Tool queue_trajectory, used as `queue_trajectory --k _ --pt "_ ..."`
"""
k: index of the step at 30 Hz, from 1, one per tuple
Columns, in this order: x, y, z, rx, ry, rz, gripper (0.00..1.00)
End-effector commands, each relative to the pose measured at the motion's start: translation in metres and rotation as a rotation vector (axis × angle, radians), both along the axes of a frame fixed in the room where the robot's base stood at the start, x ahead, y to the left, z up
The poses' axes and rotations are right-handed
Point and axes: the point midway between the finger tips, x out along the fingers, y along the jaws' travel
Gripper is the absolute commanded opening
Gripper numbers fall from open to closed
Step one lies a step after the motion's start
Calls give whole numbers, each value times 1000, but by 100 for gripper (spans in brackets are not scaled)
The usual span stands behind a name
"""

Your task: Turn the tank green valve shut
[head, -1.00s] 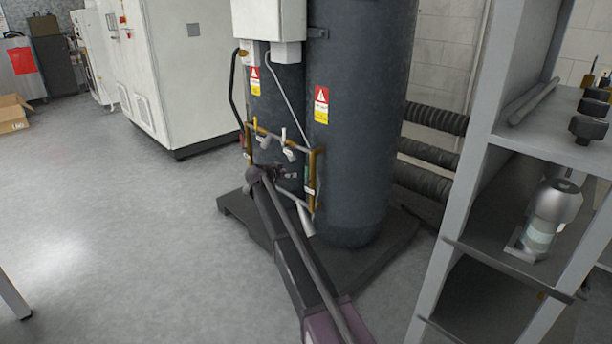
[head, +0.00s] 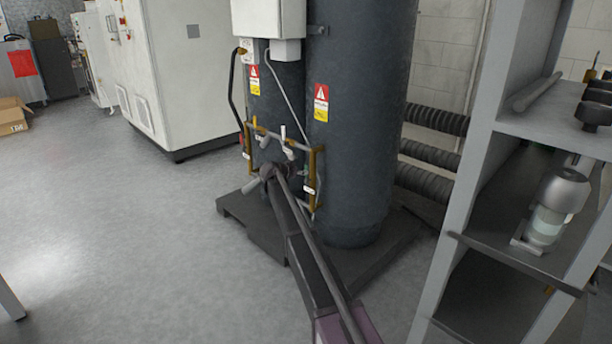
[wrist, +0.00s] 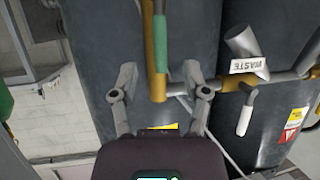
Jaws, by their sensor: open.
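The green valve (wrist: 160,43) shows in the wrist view as a green sleeve-like lever lying along a brass pipe (wrist: 158,84). My gripper (wrist: 161,75) is open, with one finger on each side of the brass pipe and the lower end of the green lever. A gap shows between each finger and the pipe; I cannot tell how deep the lever sits between them. In the head view my wrist is in front of the valve piping (head: 312,165) on the dark tanks (head: 362,120), and the green lever cannot be made out there.
A grey shelf (head: 480,150) stands right of the tanks. A white cabinet (head: 190,80) is behind left.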

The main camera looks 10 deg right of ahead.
Motion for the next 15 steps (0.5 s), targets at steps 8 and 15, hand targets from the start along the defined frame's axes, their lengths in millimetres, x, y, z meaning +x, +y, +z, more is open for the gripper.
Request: queue_trajectory --k 8,15 --pt "27 -24 -17 0 0 -1 60" --pt "36 -33 -21 0 0 -1 60"
